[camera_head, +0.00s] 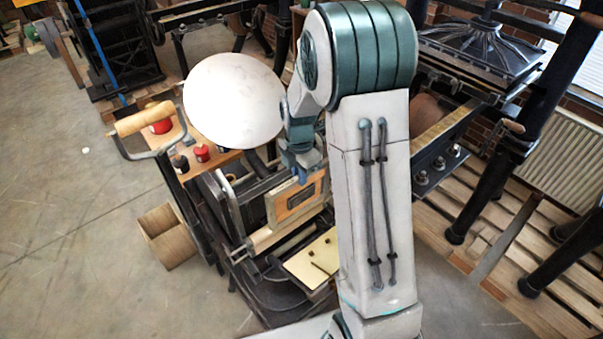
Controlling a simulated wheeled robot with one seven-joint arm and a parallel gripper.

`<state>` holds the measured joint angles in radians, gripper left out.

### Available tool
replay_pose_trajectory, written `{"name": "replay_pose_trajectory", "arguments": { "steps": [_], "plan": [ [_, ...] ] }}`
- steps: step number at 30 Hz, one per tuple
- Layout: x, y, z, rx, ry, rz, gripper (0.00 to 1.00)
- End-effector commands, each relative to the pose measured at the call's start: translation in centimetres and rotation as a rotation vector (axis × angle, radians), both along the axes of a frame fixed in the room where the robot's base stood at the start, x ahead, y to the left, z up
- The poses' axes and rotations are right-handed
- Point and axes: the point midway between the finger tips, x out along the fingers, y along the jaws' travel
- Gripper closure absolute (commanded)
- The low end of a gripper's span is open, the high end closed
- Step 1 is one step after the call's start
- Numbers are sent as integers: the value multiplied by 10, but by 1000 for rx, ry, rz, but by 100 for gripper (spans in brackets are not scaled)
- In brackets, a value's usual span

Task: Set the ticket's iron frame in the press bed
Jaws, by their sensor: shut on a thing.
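My gripper (303,171) is shut on the upper edge of the iron frame (268,213), seen from above and behind my arm. The frame stands steeply tilted, with tan wooden filling and a dark rectangular block inside it. It is at the hand press (230,215), in front of the upright bed area below the pale round disc (233,102). I cannot tell whether the frame touches the bed, which is mostly hidden behind it. My arm hides the frame's right side and part of the press.
A cream flat plate (311,262) with small dark pins lies low in front of the frame. A wooden-handled lever (140,121) rises at the left. Red and dark tins (201,153) stand on a wooden shelf. A wooden box (167,236) is on the floor. Larger black presses stand behind.

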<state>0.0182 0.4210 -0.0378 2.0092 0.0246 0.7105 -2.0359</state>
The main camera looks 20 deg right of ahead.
Motion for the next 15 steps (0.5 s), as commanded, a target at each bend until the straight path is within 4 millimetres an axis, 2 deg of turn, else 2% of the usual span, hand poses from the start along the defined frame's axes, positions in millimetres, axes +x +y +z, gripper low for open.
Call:
{"name": "replay_pose_trajectory", "arguments": {
  "steps": [15],
  "plan": [
    [29,12,-24,0,-1,-1,100]
  ]
}}
